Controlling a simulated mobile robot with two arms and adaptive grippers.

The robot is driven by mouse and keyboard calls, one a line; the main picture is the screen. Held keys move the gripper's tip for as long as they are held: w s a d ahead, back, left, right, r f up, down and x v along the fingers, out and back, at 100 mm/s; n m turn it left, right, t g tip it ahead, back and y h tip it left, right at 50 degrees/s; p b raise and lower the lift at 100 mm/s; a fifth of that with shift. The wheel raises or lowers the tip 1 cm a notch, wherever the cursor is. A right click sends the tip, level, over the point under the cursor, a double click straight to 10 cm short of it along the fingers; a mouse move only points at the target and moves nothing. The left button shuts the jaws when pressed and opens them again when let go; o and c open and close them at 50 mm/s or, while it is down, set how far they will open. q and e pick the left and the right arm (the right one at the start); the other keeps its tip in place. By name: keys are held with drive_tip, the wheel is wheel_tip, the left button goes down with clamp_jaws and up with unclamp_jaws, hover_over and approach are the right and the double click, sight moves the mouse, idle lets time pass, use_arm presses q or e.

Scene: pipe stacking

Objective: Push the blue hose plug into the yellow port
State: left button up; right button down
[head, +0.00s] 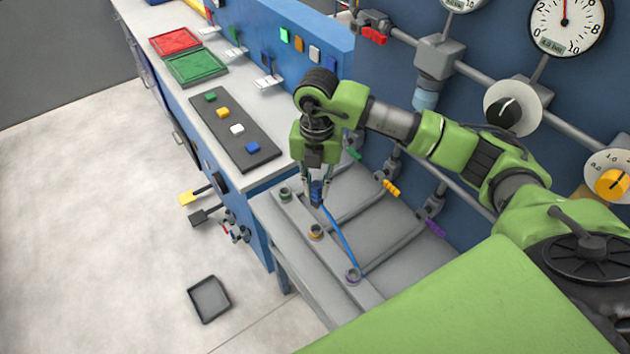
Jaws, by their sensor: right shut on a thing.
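My right gripper (315,180) hangs pointing down over the grey bench and is shut on the blue hose plug (317,193). The gripper fingers partly cover the plug. A thin blue hose (341,239) runs from the plug down and right to near the purple-ringed port. The yellow port (315,232), with an orange-yellow ring, sits on a light strip on the bench. In the picture it lies below the plug, apart from it. My left gripper is not in view.
A green-ringed port (285,194) and a purple-ringed port (352,276) share the strip. Pipes with a yellow collar (390,187) and a purple collar (434,228) run behind. A dark mat (233,145) with coloured blocks lies on the left counter. A grey tray (209,299) is on the floor.

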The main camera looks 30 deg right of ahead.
sight(316, 209)
drive_tip(key=shift+f+b, duration=0.35)
drive_tip(key=shift+f, duration=0.3)
drive_tip(key=shift+f+b, duration=2.4)
drive_tip(key=shift+f, duration=1.55)
drive_tip(key=shift+f+b, duration=1.4)
drive_tip(key=shift+f, duration=0.2)
drive_tip(key=c, duration=1.8)
unclamp_jaws()
